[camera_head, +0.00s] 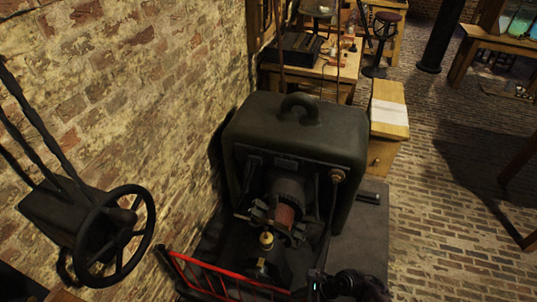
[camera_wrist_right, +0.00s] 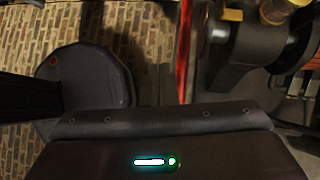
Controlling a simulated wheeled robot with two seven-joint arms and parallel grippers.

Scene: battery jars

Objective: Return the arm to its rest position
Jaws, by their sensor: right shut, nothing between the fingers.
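My right arm's dark wrist and gripper (camera_head: 342,286) show at the bottom edge of the head view, right of a red rail (camera_head: 205,268) and in front of the big dark machine (camera_head: 300,135). The gripper is shut and holds nothing. Its fingertips are hard to make out against the dark floor. In the right wrist view a dark housing with a cyan light fills the bottom, and the red rail (camera_wrist_right: 183,60) stands upright beyond it, apart from the housing as far as I can tell. My left gripper is not in view.
A black handwheel (camera_head: 113,237) on a wall-side box stands at the left. The machine has a coil and brass fitting (camera_head: 266,239) at its front. A wooden cabinet (camera_head: 388,110) and a workbench (camera_head: 340,68) stand behind. Brick floor (camera_head: 440,225) at the right is mostly clear.

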